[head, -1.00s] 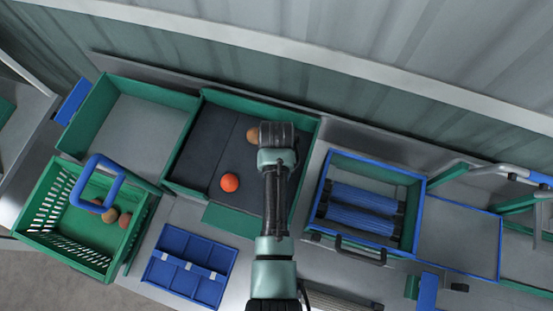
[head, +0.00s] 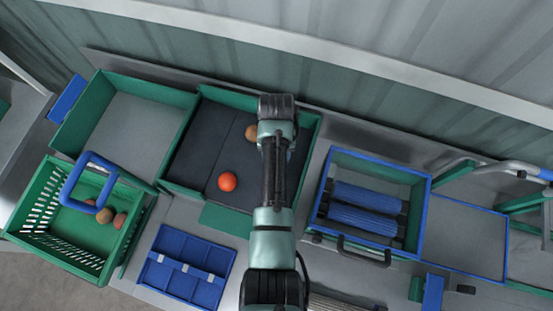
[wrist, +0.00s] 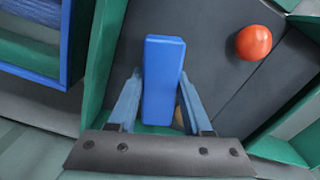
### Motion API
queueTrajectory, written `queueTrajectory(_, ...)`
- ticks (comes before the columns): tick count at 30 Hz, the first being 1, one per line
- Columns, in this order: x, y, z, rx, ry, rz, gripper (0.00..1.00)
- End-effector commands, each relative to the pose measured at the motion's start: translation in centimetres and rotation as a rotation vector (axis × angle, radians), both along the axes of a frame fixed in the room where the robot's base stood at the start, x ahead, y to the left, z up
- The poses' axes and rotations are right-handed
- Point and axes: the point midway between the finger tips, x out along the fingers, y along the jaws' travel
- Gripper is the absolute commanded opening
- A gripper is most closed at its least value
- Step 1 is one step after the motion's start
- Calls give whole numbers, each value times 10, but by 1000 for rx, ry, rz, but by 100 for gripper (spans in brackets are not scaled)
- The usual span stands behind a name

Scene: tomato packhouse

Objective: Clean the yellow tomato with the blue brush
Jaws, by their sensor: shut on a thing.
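My gripper (wrist: 161,78) is shut on the blue brush (wrist: 163,65), a plain blue block between its two fingers in the wrist view. The brush is above the dark-floored green tray (head: 318,135). A tan-yellow tomato (head: 251,132) lies in that tray beside my arm, partly hidden by it in the head view. In the wrist view only a sliver of it (wrist: 179,119) shows behind the brush and a finger. Whether the brush touches it I cannot tell. My arm hides the fingers and brush in the head view.
An orange-red tomato (head: 228,181) lies in the same tray. A blue-rimmed box with blue rollers (head: 366,207) stands to the right. At left are an empty green tray (head: 135,130), a green slatted crate (head: 48,215) with tomatoes and a blue compartment tray (head: 185,268).

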Motion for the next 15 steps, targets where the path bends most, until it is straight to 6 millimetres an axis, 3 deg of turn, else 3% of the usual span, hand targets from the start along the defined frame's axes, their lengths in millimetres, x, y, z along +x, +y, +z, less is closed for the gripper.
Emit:
queueTrajectory(1,-4,0,-6,-1,13,0,0)
queueTrajectory(15,-10,-1,-4,-1,16,0,0)
